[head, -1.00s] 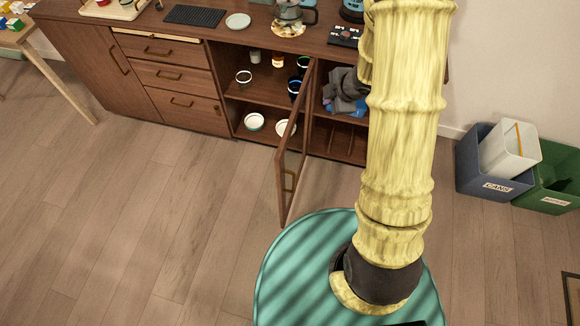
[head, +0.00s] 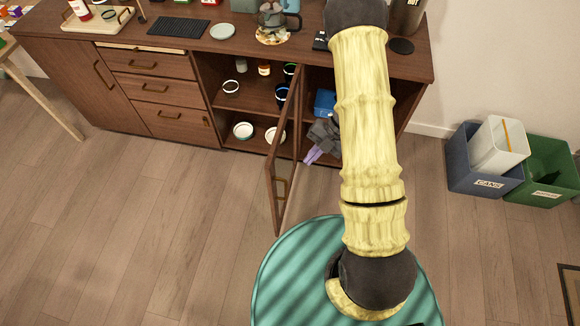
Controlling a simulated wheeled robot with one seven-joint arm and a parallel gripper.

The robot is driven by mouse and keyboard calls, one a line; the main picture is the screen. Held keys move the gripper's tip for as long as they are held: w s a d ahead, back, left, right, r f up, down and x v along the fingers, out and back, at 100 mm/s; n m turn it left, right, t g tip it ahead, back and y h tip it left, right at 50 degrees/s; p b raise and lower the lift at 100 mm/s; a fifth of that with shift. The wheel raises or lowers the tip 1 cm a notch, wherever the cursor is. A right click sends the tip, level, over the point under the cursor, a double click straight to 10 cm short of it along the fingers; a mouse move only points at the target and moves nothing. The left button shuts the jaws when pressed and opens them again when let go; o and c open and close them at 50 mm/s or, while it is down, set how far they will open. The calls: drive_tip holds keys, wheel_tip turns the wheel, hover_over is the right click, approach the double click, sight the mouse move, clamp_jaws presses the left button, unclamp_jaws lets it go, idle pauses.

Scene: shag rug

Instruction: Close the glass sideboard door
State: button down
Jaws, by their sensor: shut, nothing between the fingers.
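The sideboard's glass door (head: 271,195) has a wooden frame and a brass-coloured handle (head: 281,188). It stands wide open, projecting from the middle of the sideboard (head: 160,65) toward me. My gripper (head: 309,160) is grey with lilac fingers. It is low in front of the right-hand compartment, just right of the door, with its fingers together and empty. It appears apart from the door; the exact gap in depth cannot be told. My arm hides part of the right-hand compartment.
Cups and bowls (head: 243,131) stand on the open shelves. A blue object (head: 325,102) is in the right compartment. Bins (head: 485,160) stand at right. The floor left of the door is clear.

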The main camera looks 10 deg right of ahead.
approach(272, 183)
wheel_tip(272, 183, down, 4)
drive_tip(key=s+d, duration=0.1)
drive_tip(key=s, duration=0.1)
drive_tip(key=a, duration=0.1)
drive_tip(key=a+p, duration=0.1)
drive_tip(key=a, duration=0.1)
drive_tip(key=shift+w+f, duration=0.15)
drive_tip(key=shift+w, duration=0.25)
drive_tip(key=shift+w+a+f+p, duration=0.1)
drive_tip(key=shift+w+a+p, duration=0.05)
drive_tip(key=shift+a+p, duration=0.15)
drive_tip(key=shift+a, duration=0.1)
